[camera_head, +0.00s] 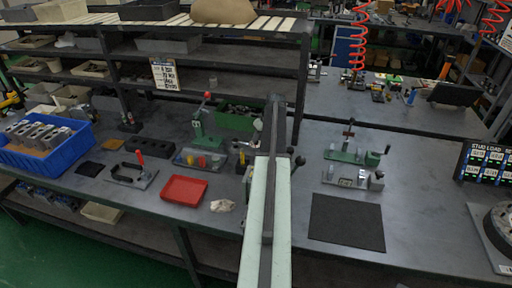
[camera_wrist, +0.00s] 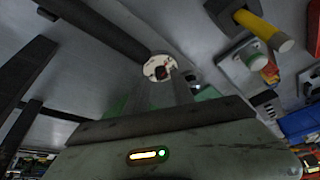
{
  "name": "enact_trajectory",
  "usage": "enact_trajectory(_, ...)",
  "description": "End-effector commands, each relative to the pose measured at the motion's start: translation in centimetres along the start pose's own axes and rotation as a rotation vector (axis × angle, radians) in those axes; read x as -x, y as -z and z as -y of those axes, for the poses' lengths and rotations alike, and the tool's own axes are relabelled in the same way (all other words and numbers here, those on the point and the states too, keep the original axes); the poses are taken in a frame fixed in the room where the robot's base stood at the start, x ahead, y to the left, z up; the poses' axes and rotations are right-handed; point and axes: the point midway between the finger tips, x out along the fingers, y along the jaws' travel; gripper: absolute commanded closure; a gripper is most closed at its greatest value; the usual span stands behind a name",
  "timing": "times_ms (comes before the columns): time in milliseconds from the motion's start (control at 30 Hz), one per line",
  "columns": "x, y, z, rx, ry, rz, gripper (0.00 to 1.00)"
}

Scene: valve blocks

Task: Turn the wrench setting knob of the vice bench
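My arm reaches forward over the workbench in the head view and hides most of the vice bench area behind it. Small metal and dark fittings (camera_head: 242,146) show just left of the arm. A dark knob-like end (camera_head: 300,160) shows just right of it. In the wrist view, a round off-white disc with a dark red centre (camera_wrist: 155,66) lies straight ahead of my gripper (camera_wrist: 160,86). I cannot tell whether this disc is the wrench setting knob, or whether the gripper touches it. The finger gap is unclear.
A yellow-handled part (camera_wrist: 262,30) is close on the right in the wrist view. On the bench are a red tray (camera_head: 184,189), a green press (camera_head: 205,130), a blue bin (camera_head: 45,150) and green clamp fixtures (camera_head: 350,155). A black mat (camera_head: 346,222) lies bare at right.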

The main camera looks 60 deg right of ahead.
Motion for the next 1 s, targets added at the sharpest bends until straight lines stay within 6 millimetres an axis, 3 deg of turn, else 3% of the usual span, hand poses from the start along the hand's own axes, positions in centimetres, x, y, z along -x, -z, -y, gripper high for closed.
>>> enact_trajectory(33, -1.7, -0.3, -0.1, 0.001, 0.0, 0.0, 0.7)
enact_trajectory(100, -2.4, -0.2, 0.0, 0.001, 0.0, 0.0, 0.7)
enact_trajectory(400, -2.5, 0.1, 0.1, 0.001, 0.0, 0.0, 0.7)
enact_trajectory(500, -2.5, 0.1, 0.1, 0.001, 0.0, 0.001, 0.98)
enact_trajectory(533, -2.5, 0.1, 0.1, 0.001, 0.0, 0.001, 1.0)
enact_trajectory(600, -2.5, 0.1, 0.1, 0.002, 0.0, 0.001, 1.0)
enact_trajectory(633, -2.3, -0.3, 1.6, 0.005, 0.002, 0.001, 1.0)
enact_trajectory(733, -2.5, 0.0, 0.6, -0.002, 0.0, 0.001, 1.0)
enact_trajectory(1000, -2.5, 0.0, 0.3, -0.08, -0.034, 0.0, 1.0)
